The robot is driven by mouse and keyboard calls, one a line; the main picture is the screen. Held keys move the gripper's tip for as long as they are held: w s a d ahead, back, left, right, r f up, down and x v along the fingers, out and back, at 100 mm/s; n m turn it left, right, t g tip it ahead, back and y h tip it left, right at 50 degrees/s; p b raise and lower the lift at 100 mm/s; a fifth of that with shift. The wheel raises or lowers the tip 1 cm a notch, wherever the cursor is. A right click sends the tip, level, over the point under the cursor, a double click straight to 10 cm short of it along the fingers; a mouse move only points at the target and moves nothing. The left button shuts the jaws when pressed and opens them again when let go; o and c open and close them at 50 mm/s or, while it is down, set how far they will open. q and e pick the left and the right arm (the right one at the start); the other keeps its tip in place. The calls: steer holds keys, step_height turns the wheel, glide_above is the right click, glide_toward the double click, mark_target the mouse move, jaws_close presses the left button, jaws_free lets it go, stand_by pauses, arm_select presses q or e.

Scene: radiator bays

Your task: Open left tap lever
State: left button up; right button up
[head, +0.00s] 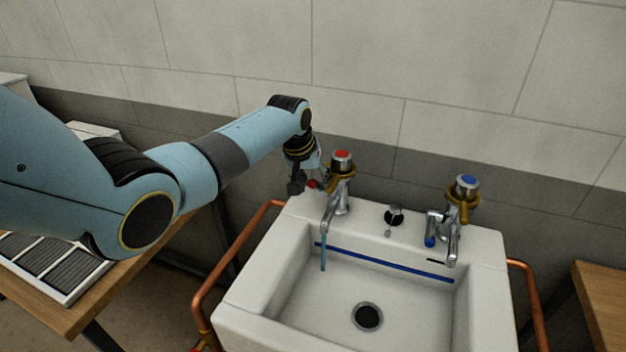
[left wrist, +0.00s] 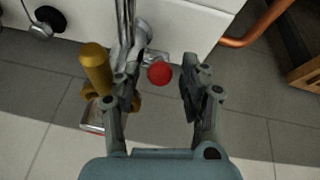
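The left tap (head: 340,188) is chrome with a red cap and a brass-coloured collar. It stands at the back left of the white sink (head: 290,215). Its lever ends in a red knob (head: 312,184), pointing left. A thin blue streak (head: 323,255), like a water stream, hangs below its spout. My left gripper (head: 302,182) is at the knob, pointing down. In the left wrist view the red knob (left wrist: 160,73) lies between the two fingers of my left gripper (left wrist: 161,68). The fingers are open, with a gap on the knob's right side. My right gripper is out of view.
The right tap (head: 461,210) has a blue cap and a blue-tipped lever. A small black-and-chrome fitting (head: 393,216) sits between the taps. Copper pipes (head: 225,265) flank the sink. A wooden bench (head: 130,275) is at left, another (head: 605,300) at right. The tiled wall is close behind.

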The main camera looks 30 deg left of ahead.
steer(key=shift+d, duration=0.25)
